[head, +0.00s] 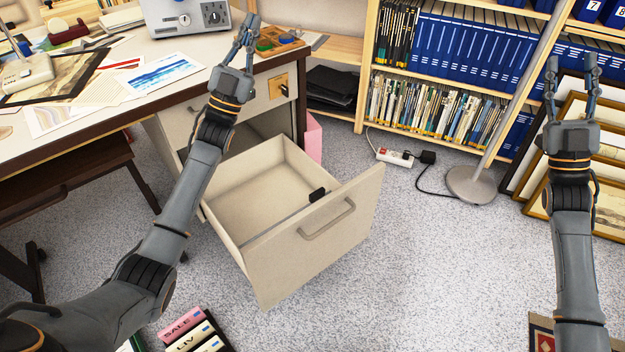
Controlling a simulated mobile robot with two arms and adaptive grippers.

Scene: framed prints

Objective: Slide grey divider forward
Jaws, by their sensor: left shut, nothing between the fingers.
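A beige drawer (368,205) is pulled out from the desk and looks empty apart from a thin grey strip (275,226), probably the grey divider. The strip lies close behind the front panel, with a black piece (318,195) at its right end. Whether it touches the panel is hard to tell. My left gripper (247,24) is shut and empty over the desk's right end, beyond the drawer and apart from the strip. Its forearm passes over the drawer's left side and hides part of it. My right gripper (572,64) is open and empty at the far right, away from the drawer.
The desk (190,50) holds prints, a grey machine (188,18) and a small tray (278,42). A bookshelf (362,70), lamp base (472,185), power strip (394,157) and leaning frames (610,170) stand behind. Labelled boxes (195,335) are low left. Carpet right of the drawer is clear.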

